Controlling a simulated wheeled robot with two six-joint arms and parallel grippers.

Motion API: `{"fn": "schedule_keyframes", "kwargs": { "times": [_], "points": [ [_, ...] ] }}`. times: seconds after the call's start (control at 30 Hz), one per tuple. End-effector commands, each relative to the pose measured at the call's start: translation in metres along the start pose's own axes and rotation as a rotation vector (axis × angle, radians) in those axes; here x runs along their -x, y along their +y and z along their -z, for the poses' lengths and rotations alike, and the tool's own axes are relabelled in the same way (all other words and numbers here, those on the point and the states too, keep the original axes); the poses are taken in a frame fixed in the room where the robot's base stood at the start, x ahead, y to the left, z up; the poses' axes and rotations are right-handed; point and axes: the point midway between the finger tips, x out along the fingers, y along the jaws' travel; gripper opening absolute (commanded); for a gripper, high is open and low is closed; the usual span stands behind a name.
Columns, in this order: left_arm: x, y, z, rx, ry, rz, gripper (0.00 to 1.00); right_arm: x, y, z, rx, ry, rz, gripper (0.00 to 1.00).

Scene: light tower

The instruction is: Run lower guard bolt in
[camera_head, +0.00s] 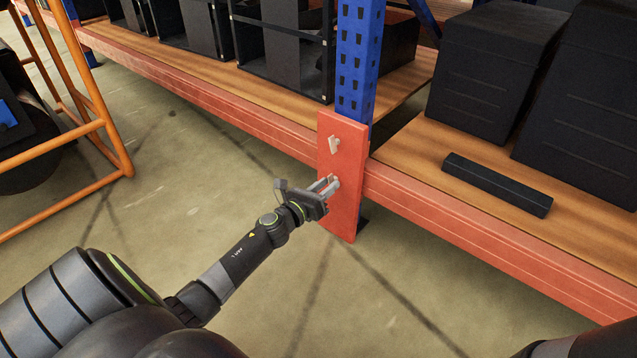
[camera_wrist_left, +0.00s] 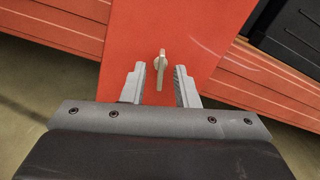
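The red guard plate (camera_head: 344,150) is on the blue upright, over the orange-red beam. An upper bolt (camera_head: 334,145) with a pale wing-shaped head shows high on the plate. The lower guard bolt (camera_wrist_left: 160,68) shows in the left wrist view as a pale wing head, seen nearly edge-on against the plate. My left gripper (camera_head: 328,186) is at the plate's lower half. In the left wrist view its two fingers (camera_wrist_left: 160,85) are apart, one on each side of the bolt head, with gaps on both sides. My right gripper is not in view; only a dark part of that arm shows bottom right.
The blue upright (camera_head: 359,60) rises behind the plate. Wooden shelves hold black crates (camera_head: 490,65) and a black bar (camera_head: 497,184). An orange frame (camera_head: 97,110) stands at the left. The concrete floor in front of the beam is clear.

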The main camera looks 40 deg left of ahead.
Motion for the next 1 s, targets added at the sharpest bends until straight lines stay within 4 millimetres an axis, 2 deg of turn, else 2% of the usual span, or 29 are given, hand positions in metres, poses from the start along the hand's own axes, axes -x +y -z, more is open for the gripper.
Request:
{"fn": "schedule_keyframes", "kwargs": {
  "times": [0.17, 0.4, 0.7, 0.97, 1.0],
  "points": [
    [0.015, 0.001, 0.001, -0.001, 0.001, -0.001, 0.27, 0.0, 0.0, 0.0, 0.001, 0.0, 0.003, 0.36],
    [0.061, 0.001, 0.002, -0.002, 0.003, 0.0, 0.27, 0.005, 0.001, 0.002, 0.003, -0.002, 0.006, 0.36],
    [0.114, 0.002, 0.006, -0.003, 0.003, 0.0, 0.27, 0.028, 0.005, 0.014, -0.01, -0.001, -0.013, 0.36],
    [0.148, 0.002, 0.007, -0.004, 0.003, 0.001, 0.27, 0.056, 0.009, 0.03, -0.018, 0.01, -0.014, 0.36],
    [0.151, 0.002, 0.004, -0.004, 0.004, -0.001, 0.27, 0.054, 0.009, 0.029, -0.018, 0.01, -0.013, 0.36]
  ]
}}
